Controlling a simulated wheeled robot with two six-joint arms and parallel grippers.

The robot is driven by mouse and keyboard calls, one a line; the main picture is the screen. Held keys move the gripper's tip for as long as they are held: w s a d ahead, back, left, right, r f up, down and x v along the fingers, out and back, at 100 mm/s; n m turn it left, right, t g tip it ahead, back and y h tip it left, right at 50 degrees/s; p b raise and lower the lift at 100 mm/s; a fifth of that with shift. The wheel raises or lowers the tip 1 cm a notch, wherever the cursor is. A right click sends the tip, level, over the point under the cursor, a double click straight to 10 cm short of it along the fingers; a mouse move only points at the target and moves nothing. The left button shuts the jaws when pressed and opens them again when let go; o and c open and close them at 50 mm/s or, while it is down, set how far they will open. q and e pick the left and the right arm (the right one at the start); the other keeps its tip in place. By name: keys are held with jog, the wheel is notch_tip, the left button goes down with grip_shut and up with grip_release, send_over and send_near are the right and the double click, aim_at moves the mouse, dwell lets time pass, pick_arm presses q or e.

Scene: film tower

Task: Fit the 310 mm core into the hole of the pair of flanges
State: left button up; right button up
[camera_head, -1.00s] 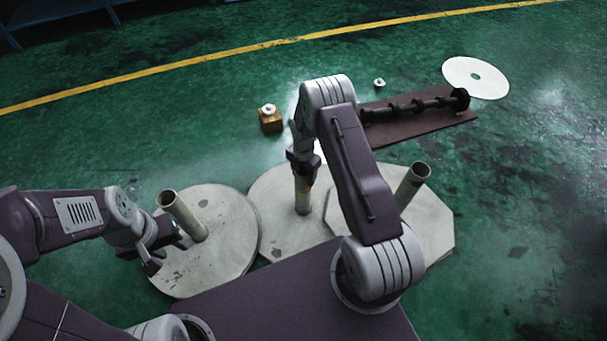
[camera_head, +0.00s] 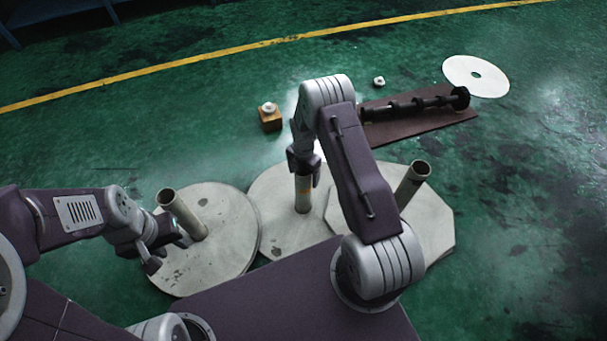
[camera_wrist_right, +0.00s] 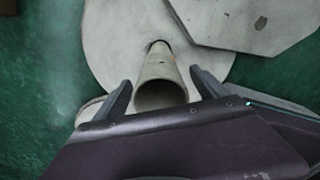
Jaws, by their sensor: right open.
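Three pale tubes stand near my base: a left tube (camera_head: 184,216) on a round flange (camera_head: 225,255), a middle tube (camera_head: 303,195) on another round flange (camera_head: 270,190), and a right tube (camera_head: 411,185) on an eight-sided plate (camera_head: 435,225). I cannot tell lengths, nor which is the 310 mm core. My right gripper (camera_head: 303,172) is open at the top of the middle tube. In the right wrist view the tube's open mouth (camera_wrist_right: 161,96) lies between the right gripper's spread fingers (camera_wrist_right: 165,88). My left gripper (camera_head: 166,252) is open and empty, beside the left tube.
A brown board (camera_head: 415,125) carries a dark stepped shaft (camera_head: 412,106) behind the right tube. A white disc with a small hole (camera_head: 460,68) lies farther right. An orange block (camera_head: 270,122) and a small white nut (camera_head: 379,81) are farther back. Green floor is clear at right.

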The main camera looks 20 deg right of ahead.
notch_tip(320, 180, up, 9)
jog(key=p, duration=0.5)
jog(key=shift+f, duration=0.15)
